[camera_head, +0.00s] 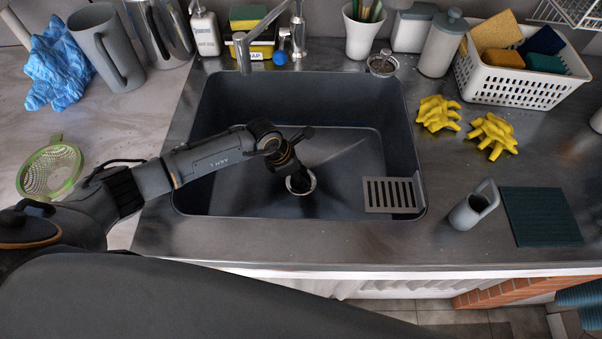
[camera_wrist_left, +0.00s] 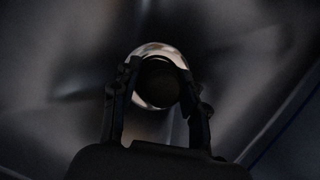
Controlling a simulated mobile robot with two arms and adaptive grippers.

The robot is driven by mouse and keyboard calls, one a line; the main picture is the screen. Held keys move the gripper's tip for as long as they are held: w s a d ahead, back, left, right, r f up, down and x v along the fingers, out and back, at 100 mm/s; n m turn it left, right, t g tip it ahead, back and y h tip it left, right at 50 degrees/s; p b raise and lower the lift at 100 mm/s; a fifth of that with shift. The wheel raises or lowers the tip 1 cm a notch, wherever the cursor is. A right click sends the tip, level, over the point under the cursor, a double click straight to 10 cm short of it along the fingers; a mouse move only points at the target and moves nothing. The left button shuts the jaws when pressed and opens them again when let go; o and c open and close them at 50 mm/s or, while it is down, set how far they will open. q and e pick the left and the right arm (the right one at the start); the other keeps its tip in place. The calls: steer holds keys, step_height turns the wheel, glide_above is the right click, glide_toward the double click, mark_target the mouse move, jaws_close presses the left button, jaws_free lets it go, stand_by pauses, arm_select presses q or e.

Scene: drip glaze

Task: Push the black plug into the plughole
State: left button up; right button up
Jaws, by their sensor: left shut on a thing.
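The plughole (camera_head: 312,187) is a shiny metal ring in the floor of the dark grey sink. My left gripper (camera_head: 298,180) reaches down into the sink, its fingers over the plughole and covering part of its ring. In the left wrist view, my left gripper (camera_wrist_left: 158,95) has its two fingers shut on the round black plug (camera_wrist_left: 158,82). The plughole's bright rim (camera_wrist_left: 158,48) shows behind the plug, around its top and sides. I cannot tell whether the plug is inside the hole or just above it. My right gripper is not in view.
A metal rack (camera_head: 392,194) sits in the sink's right front corner. The tap (camera_head: 243,50) stands at the back left. Yellow gloves (camera_head: 437,113), a grey cup (camera_head: 470,211) and a white basket (camera_head: 520,82) stand on the right. A green strainer (camera_head: 50,170) lies on the left.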

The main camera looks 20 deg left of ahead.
arm_select(q)
steer(key=shift+f, duration=0.2)
steer(key=o, duration=1.1)
steer(key=v, duration=1.2)
